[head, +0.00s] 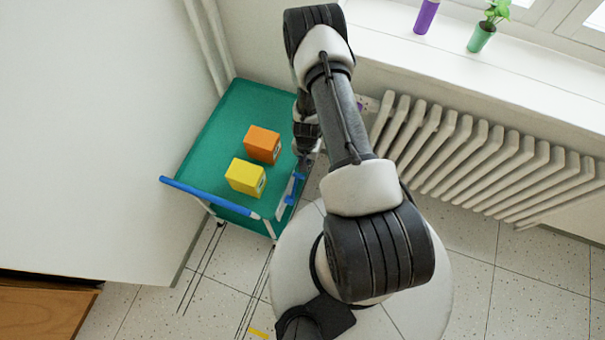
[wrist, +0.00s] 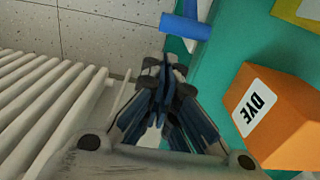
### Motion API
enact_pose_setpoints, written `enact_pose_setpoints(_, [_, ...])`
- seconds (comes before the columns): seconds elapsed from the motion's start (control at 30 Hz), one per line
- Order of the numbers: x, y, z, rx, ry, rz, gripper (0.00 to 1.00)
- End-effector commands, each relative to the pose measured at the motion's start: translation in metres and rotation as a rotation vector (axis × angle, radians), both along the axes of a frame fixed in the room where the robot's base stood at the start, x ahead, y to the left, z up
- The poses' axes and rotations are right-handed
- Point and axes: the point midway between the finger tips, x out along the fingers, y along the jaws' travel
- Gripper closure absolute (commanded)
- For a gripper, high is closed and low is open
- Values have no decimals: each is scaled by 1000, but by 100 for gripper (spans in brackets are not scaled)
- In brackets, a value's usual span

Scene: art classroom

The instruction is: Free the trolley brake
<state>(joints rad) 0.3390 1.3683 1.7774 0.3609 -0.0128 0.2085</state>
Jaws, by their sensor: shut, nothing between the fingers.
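The trolley has a green top (head: 225,110) and a blue push bar (head: 208,197) at its near end. In the wrist view a blue cylinder (wrist: 185,27), likely this lever, juts past the green edge. My gripper (wrist: 165,78) is shut and empty beside the trolley's right edge, with a visible gap to the blue cylinder. In the head view the arm partly hides the gripper.
An orange box (head: 263,144) marked DYE and a yellow box (head: 245,177) stand on the trolley. A white radiator (head: 480,160) is close on the right, leaving a narrow gap. A white panel (head: 90,130) borders the trolley's left. Tiled floor (head: 470,270) is open at lower right.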

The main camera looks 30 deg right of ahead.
Motion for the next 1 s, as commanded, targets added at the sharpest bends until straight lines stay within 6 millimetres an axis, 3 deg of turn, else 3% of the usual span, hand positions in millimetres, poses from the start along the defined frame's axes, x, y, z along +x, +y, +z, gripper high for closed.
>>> enact_pose_setpoints(0.03, [0,0,-13,-1,-1,1,100])
enact_pose_setpoints(0.63, [-21,28,7,-1,1,2,100])
enact_pose_setpoints(1.0, [-23,30,9,0,0,0,100])
